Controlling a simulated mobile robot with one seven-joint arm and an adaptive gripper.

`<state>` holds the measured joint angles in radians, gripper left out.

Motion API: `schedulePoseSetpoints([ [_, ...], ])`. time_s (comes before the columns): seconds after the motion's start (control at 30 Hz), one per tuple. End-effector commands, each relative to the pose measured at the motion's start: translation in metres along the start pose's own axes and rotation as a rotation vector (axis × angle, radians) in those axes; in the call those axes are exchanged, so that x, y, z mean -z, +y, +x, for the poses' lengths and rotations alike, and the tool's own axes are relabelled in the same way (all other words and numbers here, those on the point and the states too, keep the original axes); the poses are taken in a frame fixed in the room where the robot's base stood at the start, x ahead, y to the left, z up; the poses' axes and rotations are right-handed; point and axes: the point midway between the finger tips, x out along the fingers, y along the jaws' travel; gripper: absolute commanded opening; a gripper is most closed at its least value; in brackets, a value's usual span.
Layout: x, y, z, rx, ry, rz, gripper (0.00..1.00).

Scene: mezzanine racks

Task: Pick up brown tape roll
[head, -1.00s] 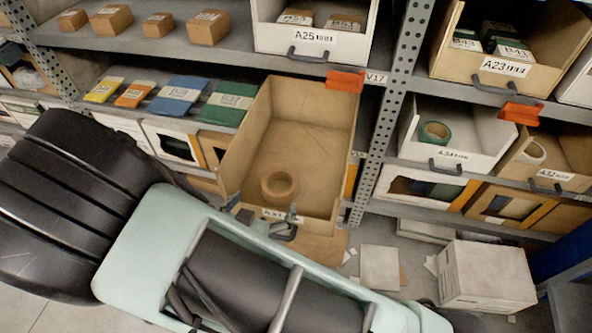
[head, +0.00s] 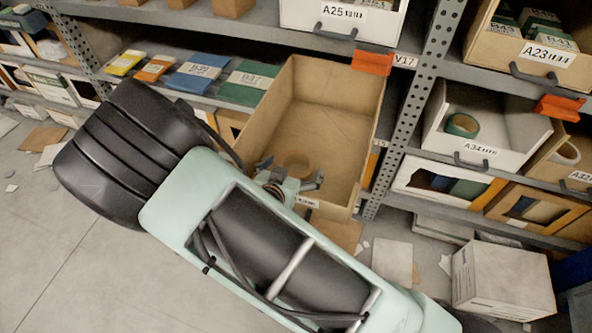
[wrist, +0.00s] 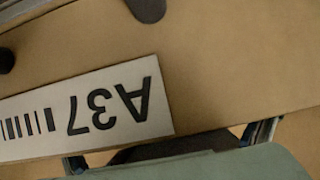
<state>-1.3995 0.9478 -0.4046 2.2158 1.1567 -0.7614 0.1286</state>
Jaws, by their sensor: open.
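The brown tape roll (head: 296,161) lies on the floor of the open cardboard-coloured bin (head: 337,95), near its front end. My gripper (head: 291,174) is open and empty at the front end of the bin, its fingers spread just in front of the roll in the head view and partly covering it. I cannot tell its exact height above the roll. In the wrist view, the bin's front panel with the upside-down A37 label (wrist: 88,108) fills most of the picture, and fingertips show at the bottom edge. The roll cannot be made out there.
An orange tag (head: 372,62) and a perforated rack post (head: 410,110) stand right of the bin. A white bin holds a green tape roll (head: 462,125). Flat coloured packs (head: 195,73) lie to the left. A white box (head: 500,280) stands on the floor.

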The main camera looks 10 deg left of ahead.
Motion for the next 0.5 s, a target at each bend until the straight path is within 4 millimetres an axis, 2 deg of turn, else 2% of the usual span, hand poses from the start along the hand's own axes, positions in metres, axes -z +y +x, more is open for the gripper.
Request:
schedulePoseSetpoints([
  [0.17,0.0004,-0.0002,-0.0002,0.0,0.0,0.0,0.94],
  [0.5,0.0003,-0.0001,-0.0005,0.0,0.0,0.0,0.57],
])
